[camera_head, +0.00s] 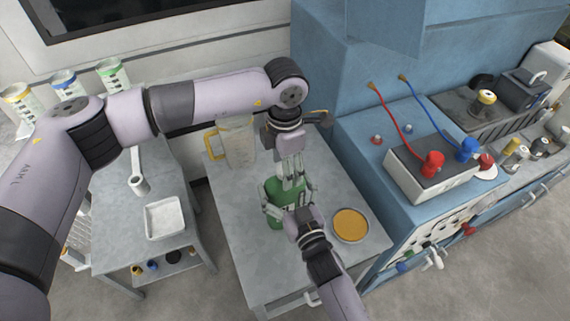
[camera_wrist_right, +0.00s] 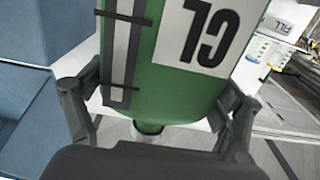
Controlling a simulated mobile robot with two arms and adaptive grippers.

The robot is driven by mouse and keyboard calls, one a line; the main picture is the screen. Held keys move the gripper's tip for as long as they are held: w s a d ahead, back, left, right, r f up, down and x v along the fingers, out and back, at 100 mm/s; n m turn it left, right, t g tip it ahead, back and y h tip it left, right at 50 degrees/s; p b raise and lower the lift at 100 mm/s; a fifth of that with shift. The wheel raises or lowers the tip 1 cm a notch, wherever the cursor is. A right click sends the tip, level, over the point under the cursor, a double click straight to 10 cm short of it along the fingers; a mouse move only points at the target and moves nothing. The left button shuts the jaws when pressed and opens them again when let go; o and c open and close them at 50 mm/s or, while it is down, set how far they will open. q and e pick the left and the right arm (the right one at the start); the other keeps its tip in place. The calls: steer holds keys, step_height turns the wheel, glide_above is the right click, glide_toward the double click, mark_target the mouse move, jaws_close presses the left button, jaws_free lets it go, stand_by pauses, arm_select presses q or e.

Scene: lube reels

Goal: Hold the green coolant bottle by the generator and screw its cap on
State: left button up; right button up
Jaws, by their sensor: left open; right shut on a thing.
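The green coolant bottle (camera_head: 274,196) stands on the grey table, partly hidden behind my grippers. My right gripper (camera_head: 289,204) is shut on its body, one finger on each side. In the right wrist view the bottle (camera_wrist_right: 180,85) fills the middle, its label upside down, between the right fingers (camera_wrist_right: 158,103). My left gripper (camera_head: 291,186) points down over the bottle's top, open. I cannot make out a separate cap in the head view.
A clear pitcher (camera_head: 237,142) stands behind the bottle. A round pan of amber liquid (camera_head: 350,224) is at its right. The blue cabinet (camera_head: 365,150) with a red-and-blue-cabled box (camera_head: 430,168) borders the table. A side table at left holds a white tray (camera_head: 165,218).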

steer(key=o, duration=2.2)
arm_select(q)
step_height(320, 180, up, 12)
arm_select(e)
steer(key=shift+s+d, duration=0.2)
steer(key=shift+s, duration=0.3)
steer(key=v, duration=1.1)
arm_select(q)
steer(key=shift+f, duration=0.1)
